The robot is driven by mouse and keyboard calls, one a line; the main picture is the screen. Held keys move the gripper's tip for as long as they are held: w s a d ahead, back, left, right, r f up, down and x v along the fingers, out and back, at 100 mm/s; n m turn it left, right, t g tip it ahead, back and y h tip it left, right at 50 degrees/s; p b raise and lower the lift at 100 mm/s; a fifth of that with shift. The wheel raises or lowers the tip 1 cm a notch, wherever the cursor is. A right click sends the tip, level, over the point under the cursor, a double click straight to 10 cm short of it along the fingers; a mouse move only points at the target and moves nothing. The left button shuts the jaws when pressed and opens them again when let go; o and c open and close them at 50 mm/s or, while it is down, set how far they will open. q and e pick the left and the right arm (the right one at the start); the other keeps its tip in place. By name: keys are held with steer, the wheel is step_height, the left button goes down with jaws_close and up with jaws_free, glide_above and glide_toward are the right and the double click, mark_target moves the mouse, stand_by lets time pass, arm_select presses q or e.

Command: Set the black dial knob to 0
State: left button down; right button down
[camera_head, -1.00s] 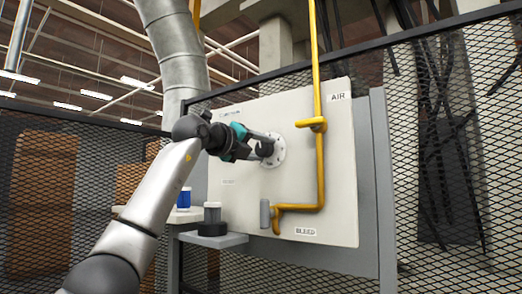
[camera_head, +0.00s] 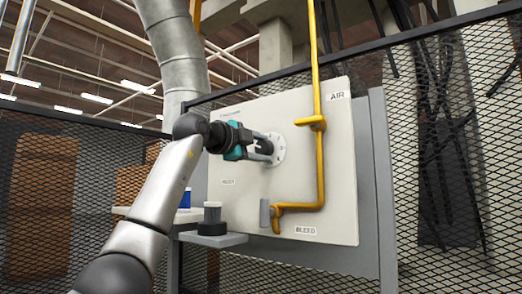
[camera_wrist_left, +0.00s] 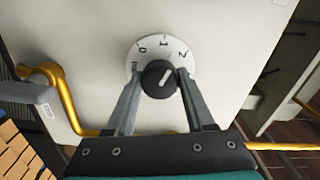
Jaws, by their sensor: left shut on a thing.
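The black dial knob (camera_wrist_left: 159,79) sits on a round white dial plate (camera_wrist_left: 135,66) on the pale panel. The plate carries the marks 0, 1 and 2. The knob's white pointer line leans up and right in the left wrist view, roughly between 1 and 2. My left gripper (camera_wrist_left: 162,88) is shut on the knob, one finger on each side. In the head view the left gripper (camera_head: 266,148) reaches the dial plate (camera_head: 279,149) from the left and partly hides the knob. My right gripper is not in view.
A yellow pipe (camera_head: 319,170) with a handle runs down the panel (camera_head: 240,195) right of the dial. A small shelf (camera_head: 212,239) holds a dark-based container (camera_head: 212,219) below my arm. A blue item (camera_head: 185,199) stands behind it. Mesh fencing surrounds the panel.

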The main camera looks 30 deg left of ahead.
arm_select(q)
steer(key=n+b, duration=0.1)
steer(key=n, duration=0.5)
steer(key=n+b, duration=0.1)
steer(key=n, duration=0.6)
stand_by(0.5)
steer(key=shift+c, duration=1.3)
jaws_free()
steer(key=shift+s, duration=0.1)
